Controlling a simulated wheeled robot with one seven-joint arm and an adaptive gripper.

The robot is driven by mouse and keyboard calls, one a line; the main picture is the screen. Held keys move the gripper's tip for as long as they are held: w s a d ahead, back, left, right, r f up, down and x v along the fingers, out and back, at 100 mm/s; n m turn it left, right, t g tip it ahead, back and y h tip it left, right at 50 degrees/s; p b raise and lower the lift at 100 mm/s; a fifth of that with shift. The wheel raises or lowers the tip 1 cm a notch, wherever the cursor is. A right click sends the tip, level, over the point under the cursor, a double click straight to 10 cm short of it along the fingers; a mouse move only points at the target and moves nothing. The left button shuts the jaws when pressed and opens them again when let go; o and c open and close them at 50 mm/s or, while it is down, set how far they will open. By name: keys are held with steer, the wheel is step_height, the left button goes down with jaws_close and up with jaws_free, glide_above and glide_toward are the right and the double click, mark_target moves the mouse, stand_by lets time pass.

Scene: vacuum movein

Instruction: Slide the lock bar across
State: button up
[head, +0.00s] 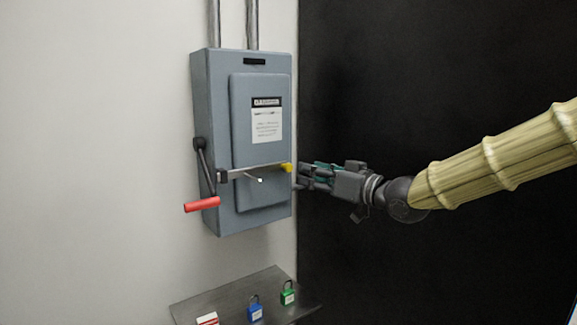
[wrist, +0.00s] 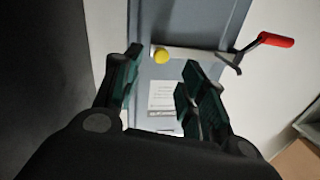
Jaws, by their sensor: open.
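The grey switch box (head: 222,130) is fixed to the pale wall. A flat metal lock bar (head: 240,172) lies across its door, with a yellow knob (head: 287,168) at the right end. The bar also shows in the wrist view (wrist: 195,53), with the yellow knob (wrist: 161,56) seen between my finger tips. My gripper (head: 301,178) is open and empty, just right of the knob in the head view. In the wrist view my gripper (wrist: 160,65) has its fingers spread wide; contact with the knob cannot be told.
A lever with a red handle (head: 202,204) hangs at the box's left side. Below, a dark shelf (head: 235,293) bears a blue padlock (head: 255,312), a green padlock (head: 288,297) and a red-and-white item (head: 207,319). Two conduits (head: 252,25) rise above the box. A dark area lies right.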

mark_target(291, 168)
steer(key=p+x, duration=0.2)
steer(key=x, duration=0.6)
steer(key=shift+a+p, duration=0.2)
steer(key=shift+p, duration=0.1)
steer(key=shift+f, duration=0.1)
steer(key=shift+c, duration=0.2)
